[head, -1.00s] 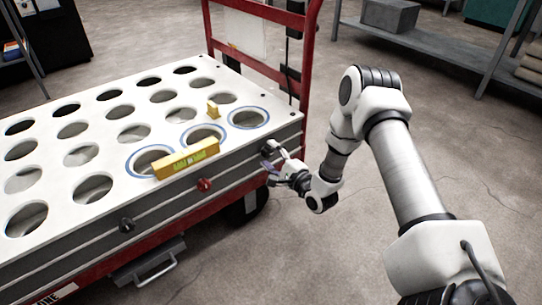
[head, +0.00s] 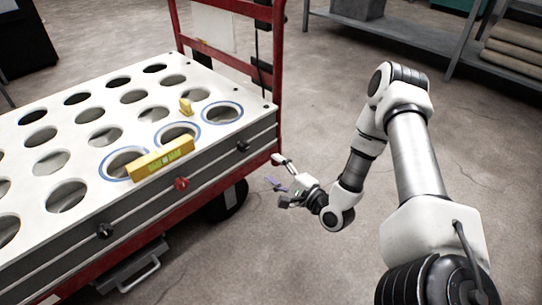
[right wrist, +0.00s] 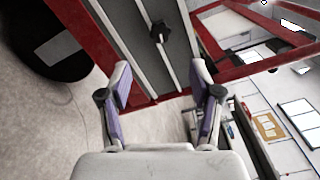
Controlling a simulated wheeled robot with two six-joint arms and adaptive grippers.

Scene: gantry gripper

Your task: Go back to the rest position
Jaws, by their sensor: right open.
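My right gripper (head: 277,174) is open and empty in the head view, out in the air to the right of the cart's corner. In the right wrist view its two purple-padded fingers (right wrist: 163,100) stand wide apart with nothing between them. Beyond them shows the grey side of the cart with a black knob (right wrist: 160,32). My right arm bends at the elbow above the floor. My left gripper is not in view.
A red cart (head: 235,178) carries a white plate (head: 100,165) with rows of round holes, some ringed in blue. A yellow level (head: 161,158) and a small yellow block (head: 186,106) sit on the plate. Bare floor lies to the right; a grey shelf (head: 400,38) stands behind.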

